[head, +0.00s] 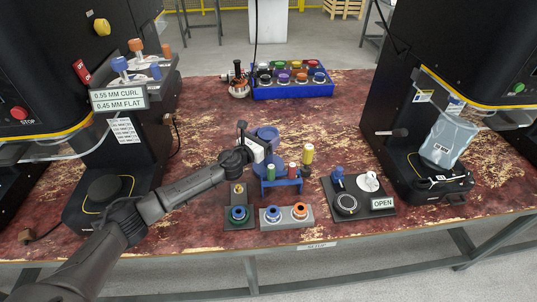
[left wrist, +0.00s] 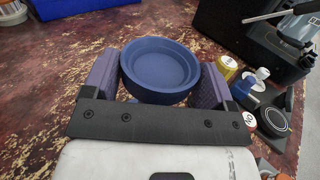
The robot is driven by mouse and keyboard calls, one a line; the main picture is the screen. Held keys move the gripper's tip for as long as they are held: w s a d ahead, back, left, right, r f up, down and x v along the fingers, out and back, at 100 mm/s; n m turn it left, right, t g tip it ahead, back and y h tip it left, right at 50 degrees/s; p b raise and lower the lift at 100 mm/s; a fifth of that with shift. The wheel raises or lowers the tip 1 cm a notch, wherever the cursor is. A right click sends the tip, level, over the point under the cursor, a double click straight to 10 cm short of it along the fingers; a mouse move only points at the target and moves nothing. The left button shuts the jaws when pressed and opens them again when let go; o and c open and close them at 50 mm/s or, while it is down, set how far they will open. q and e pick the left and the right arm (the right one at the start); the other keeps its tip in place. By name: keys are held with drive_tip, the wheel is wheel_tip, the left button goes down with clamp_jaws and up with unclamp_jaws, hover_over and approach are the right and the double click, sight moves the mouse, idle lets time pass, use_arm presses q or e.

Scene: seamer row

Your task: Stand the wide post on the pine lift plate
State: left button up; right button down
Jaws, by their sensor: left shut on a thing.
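My left gripper (head: 264,146) is shut on a wide blue round piece, which I take to be the wide post (head: 268,132). In the left wrist view the fingers of the left gripper (left wrist: 156,85) grip this post (left wrist: 158,65) from both sides; its round top has a shallow recess. A blue round shape shows below it in the head view; whether it is part of the post I cannot tell. I cannot tell for sure which piece is the pine lift plate; a dark green base (head: 238,224) carrying a blue ring stands at the front. My right gripper is not in view.
A blue rack (head: 281,183) with coloured pegs stands close by the hand. A grey base (head: 270,223) with two ringed pieces and a dark tray (head: 347,207) marked OPEN are at the front. Black machines stand left and right. A blue crate (head: 290,91) is behind.

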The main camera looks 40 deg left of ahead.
use_arm(q)
drive_tip(key=shift+r, duration=0.15)
drive_tip(key=shift+c, duration=0.8)
